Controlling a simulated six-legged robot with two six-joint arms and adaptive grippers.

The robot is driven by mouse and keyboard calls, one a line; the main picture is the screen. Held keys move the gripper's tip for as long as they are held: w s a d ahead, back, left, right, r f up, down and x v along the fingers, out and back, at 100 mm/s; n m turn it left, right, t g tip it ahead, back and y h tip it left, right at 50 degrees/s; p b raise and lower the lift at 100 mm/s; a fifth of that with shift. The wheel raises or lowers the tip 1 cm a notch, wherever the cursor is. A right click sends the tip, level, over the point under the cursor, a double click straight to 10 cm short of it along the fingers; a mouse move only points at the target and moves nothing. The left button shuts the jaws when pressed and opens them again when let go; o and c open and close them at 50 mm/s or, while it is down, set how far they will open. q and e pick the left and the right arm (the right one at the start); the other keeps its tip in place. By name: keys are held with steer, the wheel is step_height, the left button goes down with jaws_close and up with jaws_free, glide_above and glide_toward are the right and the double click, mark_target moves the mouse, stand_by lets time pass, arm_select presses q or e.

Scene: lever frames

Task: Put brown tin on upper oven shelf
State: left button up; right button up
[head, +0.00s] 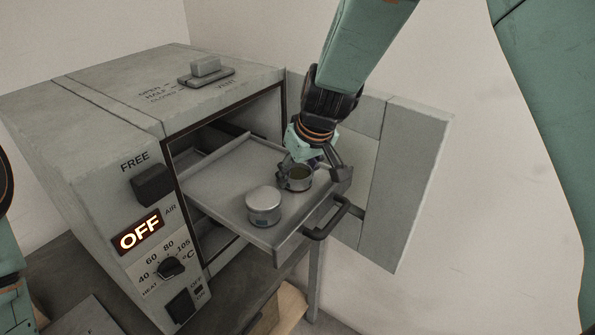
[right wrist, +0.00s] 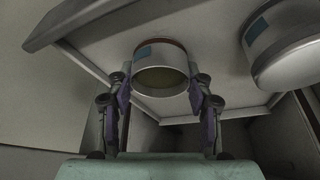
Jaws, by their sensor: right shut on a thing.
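The brown tin (head: 299,183) is a small metal tin with a brownish top, standing upright at the right side of the pulled-out upper oven shelf (head: 222,180). My right gripper (head: 296,173) reaches down from above and is shut on this tin. In the right wrist view the tin (right wrist: 160,78) sits between the two fingers, with a blue label and a brown band on its edge. Whether its base fully touches the shelf is hard to tell. My left gripper is outside the view; only part of the left arm shows at the left edge.
A second silver tin (head: 263,208) stands on the shelf, just left of the held one. The oven (head: 110,110) shows OFF on its panel. Its door (head: 405,180) is open at the right. A dark handle (head: 327,220) sticks out from the shelf's front.

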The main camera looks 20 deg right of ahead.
steer(key=o, duration=1.2)
steer(key=shift+s+d+r, duration=0.15)
steer(key=shift+s+d, duration=0.05)
steer(key=shift+s, duration=0.2)
steer(key=shift+w+a, duration=0.15)
steer(key=shift+w, duration=0.1)
steer(key=shift+v, duration=6.05)
steer(key=shift+s, duration=0.15)
